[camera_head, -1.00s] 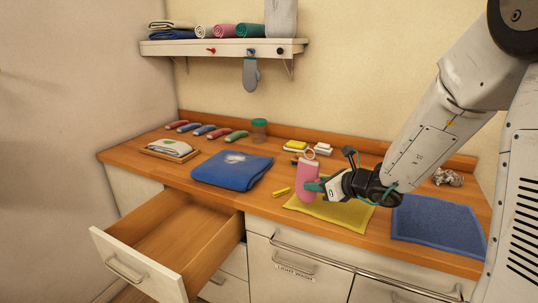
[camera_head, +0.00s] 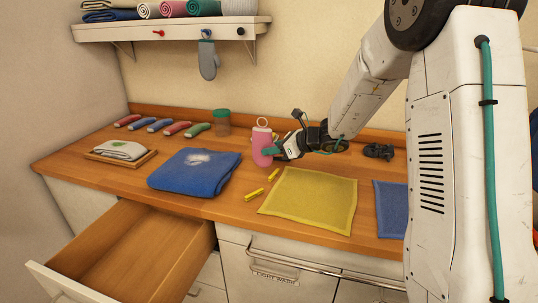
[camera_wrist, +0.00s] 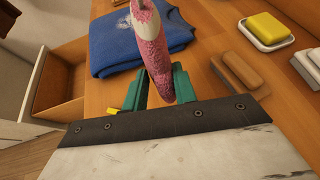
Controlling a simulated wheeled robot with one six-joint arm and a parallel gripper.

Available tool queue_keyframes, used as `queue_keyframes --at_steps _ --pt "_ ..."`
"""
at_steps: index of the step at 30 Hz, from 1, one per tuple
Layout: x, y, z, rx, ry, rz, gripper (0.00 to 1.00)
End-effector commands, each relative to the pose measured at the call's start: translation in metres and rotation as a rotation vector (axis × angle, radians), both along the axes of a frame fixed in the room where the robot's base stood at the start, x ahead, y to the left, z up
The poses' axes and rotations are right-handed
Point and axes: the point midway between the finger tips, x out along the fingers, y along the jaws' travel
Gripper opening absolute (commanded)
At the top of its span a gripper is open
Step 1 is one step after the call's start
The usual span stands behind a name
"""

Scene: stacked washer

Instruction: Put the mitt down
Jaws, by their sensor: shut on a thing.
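The pink mitt (camera_head: 262,148) is held upright in my gripper (camera_head: 272,152) above the wooden counter, behind the yellow mat and to the right of the folded blue cloth. A pale ring shows at its top. In the wrist view the pink mitt (camera_wrist: 158,45) stands between the green fingers of my gripper (camera_wrist: 160,85), which are shut on it. I cannot tell whether the mitt's lower end touches the counter. A grey mitt (camera_head: 208,60) hangs from a blue peg under the shelf.
The yellow mat (camera_head: 310,200) lies bare on the counter, with a blue mat (camera_head: 391,208) to its right. The blue cloth (camera_head: 190,174) lies to the left. An open drawer (camera_head: 130,255) juts out at the front left. A soap dish (camera_wrist: 267,35) and brushes stand nearby.

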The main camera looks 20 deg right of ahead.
Motion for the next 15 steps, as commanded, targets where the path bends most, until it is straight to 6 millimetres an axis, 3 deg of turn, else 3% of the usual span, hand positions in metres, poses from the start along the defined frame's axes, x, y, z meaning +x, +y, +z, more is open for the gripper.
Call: queue_keyframes --at_steps 3,6,10,15 --pt "0.020 -0.001 -0.002 -0.001 -0.001 0.003 0.05" --pt "0.028 -0.002 -0.003 -0.001 0.001 0.002 0.05" --pt "0.030 -0.002 -0.009 0.000 0.002 0.003 0.05" --pt "0.030 -0.001 -0.033 0.001 0.004 0.002 0.05"
